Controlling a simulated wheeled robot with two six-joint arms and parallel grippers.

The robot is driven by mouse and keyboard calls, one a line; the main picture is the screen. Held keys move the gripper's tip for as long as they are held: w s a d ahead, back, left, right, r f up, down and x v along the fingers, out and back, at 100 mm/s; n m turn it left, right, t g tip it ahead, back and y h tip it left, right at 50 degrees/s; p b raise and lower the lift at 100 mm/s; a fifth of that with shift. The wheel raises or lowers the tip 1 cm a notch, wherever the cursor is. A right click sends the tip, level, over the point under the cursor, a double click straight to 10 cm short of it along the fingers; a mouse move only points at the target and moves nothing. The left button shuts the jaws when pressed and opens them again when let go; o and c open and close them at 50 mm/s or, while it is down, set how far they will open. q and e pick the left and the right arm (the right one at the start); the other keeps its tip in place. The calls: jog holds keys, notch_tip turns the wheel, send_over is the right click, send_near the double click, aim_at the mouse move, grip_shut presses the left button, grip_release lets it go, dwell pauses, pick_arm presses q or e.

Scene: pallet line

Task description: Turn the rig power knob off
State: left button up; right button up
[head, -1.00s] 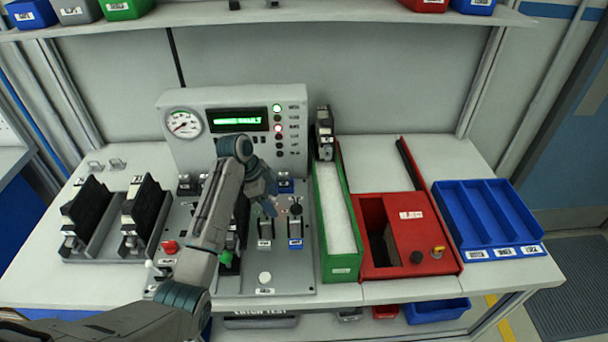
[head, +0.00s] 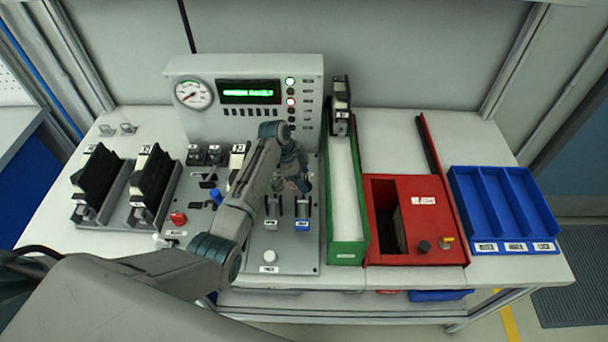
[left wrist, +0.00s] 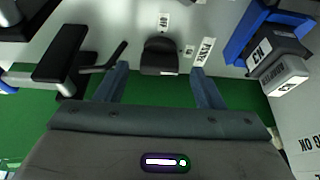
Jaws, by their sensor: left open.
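A black knob (left wrist: 160,57) stands on the grey panel in the left wrist view, with white labels around it. My left gripper (left wrist: 160,73) is open, with one finger on each side of the knob; contact is not clear. In the head view the left gripper (head: 303,186) points down over the right part of the grey rig (head: 295,262), and its hand hides what is under it. The rig's back box (head: 237,134) has a gauge, a lit green display and lit indicator lamps.
Blue-marked and grey connectors (left wrist: 284,76) stand close right of the gripper in the wrist view. A green-walled tray (head: 346,253), a red box (head: 405,225) and a blue divided bin (head: 503,212) stand to the right. Black parts in holders (head: 113,210) stand left.

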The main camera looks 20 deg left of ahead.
pick_arm(q)
jog(key=shift+d+f, duration=0.2)
jog(key=shift+f, duration=0.25)
jog(key=c, duration=1)
pick_arm(e)
jog(key=shift+s+a+r, duration=0.1)
jog(key=shift+s+a, duration=0.25)
jog(key=shift+s, duration=0.25)
